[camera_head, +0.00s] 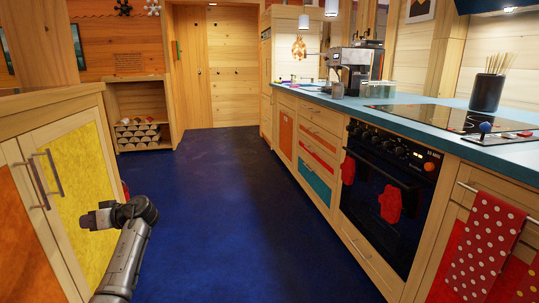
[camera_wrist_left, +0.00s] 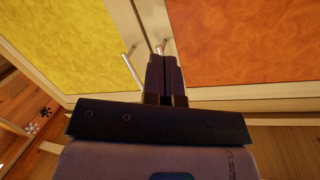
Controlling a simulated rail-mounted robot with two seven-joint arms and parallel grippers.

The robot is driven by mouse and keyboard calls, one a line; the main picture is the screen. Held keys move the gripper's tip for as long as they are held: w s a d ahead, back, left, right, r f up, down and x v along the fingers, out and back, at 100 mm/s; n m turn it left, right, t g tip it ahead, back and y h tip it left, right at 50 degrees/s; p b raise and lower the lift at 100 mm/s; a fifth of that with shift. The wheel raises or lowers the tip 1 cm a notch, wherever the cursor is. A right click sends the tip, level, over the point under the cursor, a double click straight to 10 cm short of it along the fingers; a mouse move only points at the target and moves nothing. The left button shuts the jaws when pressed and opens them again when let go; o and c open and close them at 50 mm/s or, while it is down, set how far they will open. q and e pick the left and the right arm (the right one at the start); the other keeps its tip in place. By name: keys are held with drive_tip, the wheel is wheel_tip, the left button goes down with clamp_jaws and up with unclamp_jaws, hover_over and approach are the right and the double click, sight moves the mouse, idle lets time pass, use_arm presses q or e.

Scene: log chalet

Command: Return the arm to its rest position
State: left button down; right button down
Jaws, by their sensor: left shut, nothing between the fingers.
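My left arm comes in at the lower left of the head view, bent at the wrist. Its gripper (camera_head: 86,220) points left, in front of the yellow cabinet door (camera_head: 82,185). In the left wrist view the gripper's two fingers (camera_wrist_left: 163,62) lie together, with nothing between them. Behind them are the yellow door (camera_wrist_left: 65,40), an orange door (camera_wrist_left: 240,40) and metal bar handles (camera_wrist_left: 132,70). The fingertips overlap one handle in this view; I cannot tell whether they touch it. My right gripper is not in view.
The blue floor (camera_head: 225,190) between the counters is clear. On the right stand an oven (camera_head: 385,190) with red mitts, a spotted towel (camera_head: 485,245) and a blue worktop (camera_head: 420,125) with a hob. A low shelf (camera_head: 140,145) stands at the back left.

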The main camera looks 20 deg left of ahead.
use_arm(q)
drive_tip(key=w+d+r+m+t+h, duration=0.3)
drive_tip(key=d+r+m+t, duration=0.5)
drive_tip(key=d+r+t, duration=0.45)
drive_tip(key=s+d+f+m+t+h+p, duration=0.2)
drive_tip(key=d+m+t+h+p, duration=0.15)
drive_tip(key=d, duration=0.55)
drive_tip(key=s+d+f+m+t+h+p, duration=0.1)
drive_tip(key=s+d+m+t+h+p, duration=0.2)
drive_tip(key=d, duration=0.6)
drive_tip(key=s+d+f+m+g+h+p, duration=0.2)
drive_tip(key=s+d+f+m+h+p, duration=0.25)
drive_tip(key=s+d+f, duration=0.5)
drive_tip(key=s+d+f+g+p, duration=0.1)
drive_tip(key=s+f+g+p, duration=0.3)
drive_tip(key=s, duration=0.5)
drive_tip(key=s+d+f+g+h+p, duration=0.1)
drive_tip(key=s+d+f+p, duration=0.1)
drive_tip(key=s+f, duration=0.5)
drive_tip(key=s+d+f+g+p, duration=0.1)
drive_tip(key=s+f+g+p, duration=0.25)
drive_tip(key=s, duration=0.65)
wheel_tip(320, 180, up, 38)
drive_tip(key=p, duration=3.7)
drive_tip(key=shift+n+p, duration=0.35)
drive_tip(key=shift+n, duration=0.05)
